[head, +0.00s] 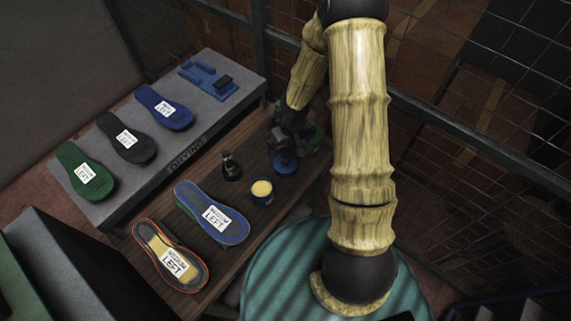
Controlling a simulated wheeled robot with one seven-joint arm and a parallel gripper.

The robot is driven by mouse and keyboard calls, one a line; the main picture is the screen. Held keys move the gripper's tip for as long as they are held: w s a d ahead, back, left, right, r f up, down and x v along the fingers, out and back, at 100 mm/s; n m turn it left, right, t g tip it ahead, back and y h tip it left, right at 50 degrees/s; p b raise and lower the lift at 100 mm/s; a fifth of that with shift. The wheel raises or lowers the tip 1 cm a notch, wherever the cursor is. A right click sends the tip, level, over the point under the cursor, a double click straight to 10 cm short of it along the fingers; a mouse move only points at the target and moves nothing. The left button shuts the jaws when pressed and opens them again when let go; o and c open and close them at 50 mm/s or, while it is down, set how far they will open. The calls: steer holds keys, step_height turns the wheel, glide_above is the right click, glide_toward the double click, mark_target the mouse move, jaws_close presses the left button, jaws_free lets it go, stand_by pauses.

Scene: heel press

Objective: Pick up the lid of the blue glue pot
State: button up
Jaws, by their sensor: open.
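The blue glue pot (261,198) stands open on the wooden bench, with pale yellow glue showing at its top. Its round blue lid (285,163) lies on the bench just behind and to the right of the pot, apart from it. My gripper (279,145) is open and low at the far side of the lid, very close to it. I cannot tell whether the fingers touch the lid. My gripper's own parts partly hide the fingertips.
A dark bottle (232,170) stands left of the pot. A blue sole (212,208) and an orange-edged sole (170,257) lie on the bench (140,222). The grey drying shelf (165,144) holds several soles and a blue fixture (208,80). A wire fence (470,80) stands behind.

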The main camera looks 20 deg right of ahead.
mark_target(285, 159)
steer(key=f, duration=0.3)
steer(key=f+b, duration=0.1)
steer(key=f, duration=0.1)
steer(key=shift+w, duration=0.3)
steer(key=f+b, duration=0.1)
steer(key=f, duration=0.1)
steer(key=a+f+b, duration=0.1)
steer(key=f, duration=0.1)
steer(key=shift+f+b, duration=0.3)
steer(key=shift+f, duration=0.05)
steer(key=shift+w+f, duration=0.2)
steer(key=shift+f, duration=0.15)
steer(key=c, duration=0.7)
